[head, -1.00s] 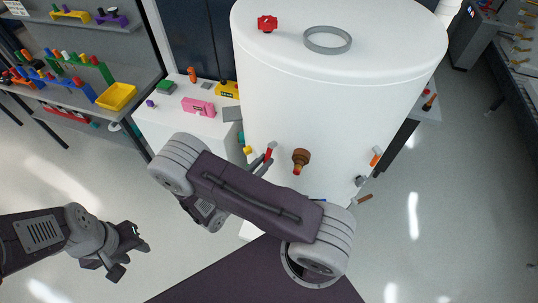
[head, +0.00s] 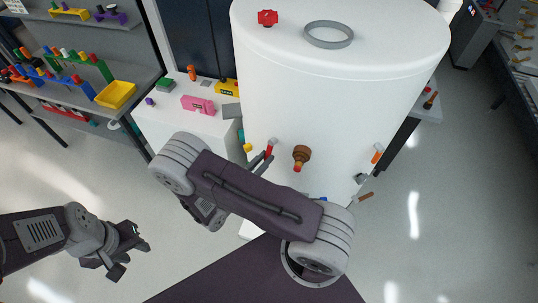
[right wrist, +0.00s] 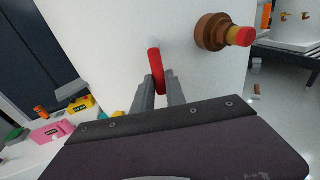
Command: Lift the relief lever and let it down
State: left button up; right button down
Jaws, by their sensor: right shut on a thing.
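The red relief lever (head: 270,147) is on the front of the white tank (head: 335,115), to the left of a brown fitting (head: 301,153) with a red tip. In the right wrist view the lever (right wrist: 157,72) points up between the two grey fingers. My right gripper (right wrist: 158,95) is shut on the lever. In the head view its fingers (head: 264,157) show beside the lever, and my right arm hides the tank below. My left gripper (head: 132,255) is open and empty over the floor at lower left, far from the tank.
A white cabinet (head: 185,125) with a pink box (head: 198,105) and a yellow box (head: 227,87) stands left of the tank. An orange-handled valve (head: 377,154) sticks out at the tank's right side. Shelves stand at far left. The floor at right is clear.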

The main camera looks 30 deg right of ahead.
jog(key=shift+w+d+f+t+h+b, duration=0.15)
jog(key=shift+f+t+h+b, duration=0.35)
jog(key=shift+b, duration=0.9)
jog(key=shift+r, duration=0.15)
jog(key=shift+d, duration=0.1)
jog(key=shift+f+h+b, duration=0.25)
jog(key=shift+h+b, duration=0.15)
jog(key=shift+b, duration=0.1)
jog(key=shift+w+d+f+h+b, duration=0.1)
jog(key=shift+d+f+h+b, duration=0.4)
jog(key=shift+b, duration=1)
jog(key=c, duration=1.5)
grip_release()
jog(key=shift+a+r, duration=0.15)
jog(key=shift+r, duration=0.2)
jog(key=shift+c, duration=0.2)
jog(key=o, duration=0.3)
jog(key=shift+a+t, duration=0.1)
jog(key=shift+t, duration=0.2)
jog(key=r+v, duration=0.1)
jog(key=v, duration=0.6)
jog(key=shift+s+a, duration=0.2)
jog(key=shift+a, duration=0.2)
